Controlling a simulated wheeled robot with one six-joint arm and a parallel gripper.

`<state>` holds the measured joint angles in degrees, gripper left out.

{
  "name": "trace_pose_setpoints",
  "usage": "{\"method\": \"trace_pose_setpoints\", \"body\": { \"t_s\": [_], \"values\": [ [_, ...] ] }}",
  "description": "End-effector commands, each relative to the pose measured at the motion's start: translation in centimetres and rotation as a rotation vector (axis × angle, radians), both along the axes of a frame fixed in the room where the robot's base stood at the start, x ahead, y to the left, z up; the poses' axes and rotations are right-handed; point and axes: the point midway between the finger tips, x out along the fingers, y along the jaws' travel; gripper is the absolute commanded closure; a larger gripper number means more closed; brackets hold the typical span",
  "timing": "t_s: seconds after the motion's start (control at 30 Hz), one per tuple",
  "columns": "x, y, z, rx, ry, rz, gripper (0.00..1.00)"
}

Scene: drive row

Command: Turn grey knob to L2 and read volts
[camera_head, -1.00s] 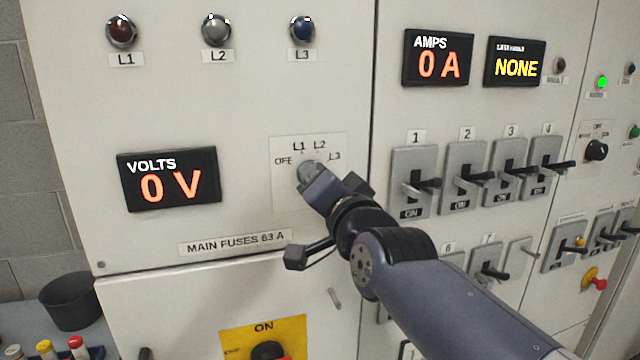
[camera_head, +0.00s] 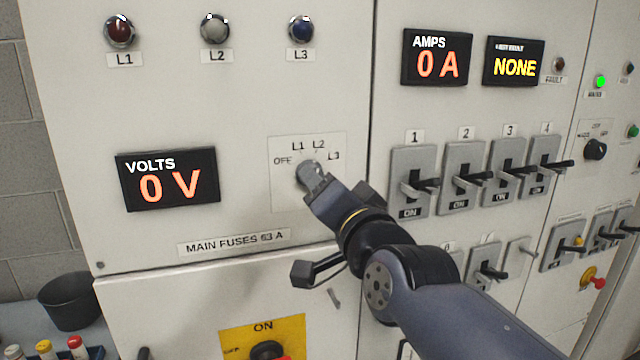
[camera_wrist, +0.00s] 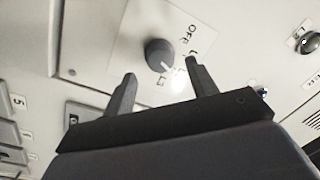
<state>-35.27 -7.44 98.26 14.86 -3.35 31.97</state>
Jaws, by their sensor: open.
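The grey knob (camera_head: 308,175) sits on a plate marked OFF, L1, L2 and L3. It also shows in the wrist view (camera_wrist: 159,54), just beyond my fingertips, with its pale pointer line on the side of the L labels, away from OFF. The exact position is hard to read. My gripper (camera_wrist: 163,82) is open, its two fingers spread and apart from the knob. In the head view my gripper (camera_head: 322,186) is just below and right of the knob and hides part of it. The volts display (camera_head: 168,180) reads 0 V.
Lamps L1 (camera_head: 119,32), L2 (camera_head: 215,29) and L3 (camera_head: 301,31) are above. The amps display (camera_head: 437,57) reads 0 A. Several breaker switches (camera_head: 412,182) stick out right of my gripper. A yellow ON plate (camera_head: 240,335) is below.

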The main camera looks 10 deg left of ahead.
Motion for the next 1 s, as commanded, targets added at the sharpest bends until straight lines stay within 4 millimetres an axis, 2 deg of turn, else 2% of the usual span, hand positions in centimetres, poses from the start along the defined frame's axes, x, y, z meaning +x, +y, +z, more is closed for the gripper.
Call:
{"method": "trace_pose_setpoints", "body": {
  "t_s": [0.2, 0.4, 0.6, 1.0],
  "values": [
    [-3.2, -2.2, 0.2, 0.002, -0.001, 0.0, 0.45],
    [-5.3, -3.6, 0.0, 0.001, -0.001, 0.0, 0.45],
    [-6.2, -4.2, -0.2, 0.001, 0.001, 0.0, 0.45],
    [-6.2, -4.2, -0.4, 0.0, 0.0, 0.0, 0.45]
  ]
}}
